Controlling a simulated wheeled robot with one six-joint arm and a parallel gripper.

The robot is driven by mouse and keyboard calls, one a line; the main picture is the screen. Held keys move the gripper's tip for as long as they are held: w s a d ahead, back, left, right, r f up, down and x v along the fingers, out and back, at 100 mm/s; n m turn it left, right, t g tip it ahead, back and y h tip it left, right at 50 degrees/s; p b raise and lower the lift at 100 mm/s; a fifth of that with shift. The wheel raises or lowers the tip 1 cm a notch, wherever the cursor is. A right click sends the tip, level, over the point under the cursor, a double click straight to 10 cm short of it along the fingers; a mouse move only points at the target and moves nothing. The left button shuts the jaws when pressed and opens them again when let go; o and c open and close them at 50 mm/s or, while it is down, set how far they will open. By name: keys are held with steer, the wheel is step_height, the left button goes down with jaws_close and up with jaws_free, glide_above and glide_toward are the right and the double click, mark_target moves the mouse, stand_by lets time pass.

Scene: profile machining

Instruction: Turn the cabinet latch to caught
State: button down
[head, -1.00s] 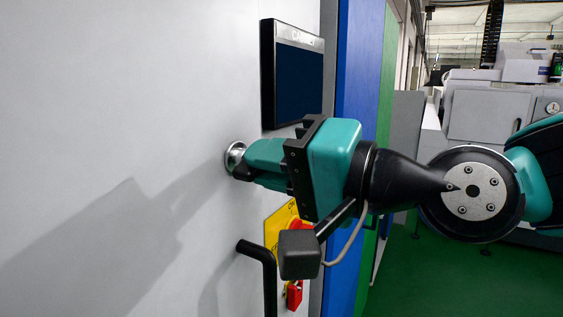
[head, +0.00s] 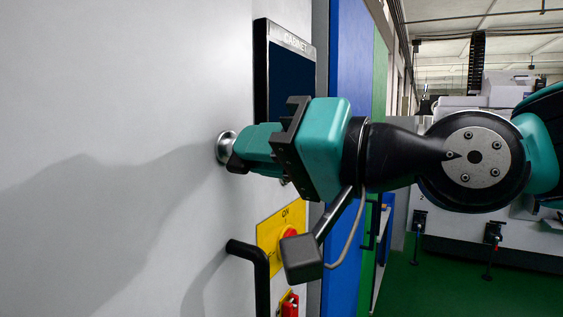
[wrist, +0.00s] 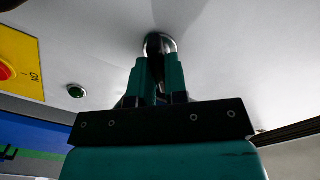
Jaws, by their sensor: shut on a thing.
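The cabinet latch (head: 224,147) is a round silver fitting on the light grey cabinet face. It also shows in the wrist view (wrist: 160,41) as a shiny ring with a dark centre, just beyond my fingertips. My gripper (head: 236,152) is teal and black and reaches it from the right. In the wrist view my gripper (wrist: 160,62) has its two teal fingers closed on the middle of the latch. The fingers hide the latch's grip piece, so I cannot tell its angle.
A dark panel (head: 288,75) marked CABINET is above my gripper. Below are a yellow plate (head: 270,236) with a red knob (head: 289,232), a black bar handle (head: 262,275) and a red part (head: 291,305).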

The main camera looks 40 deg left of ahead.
stand_by(0.4)
steer(key=shift+n+b, duration=2.3)
steer(key=shift+b, duration=0.5)
steer(key=shift+f, duration=0.1)
steer(key=n+b, duration=0.4)
steer(key=c, duration=1)
jaws_free()
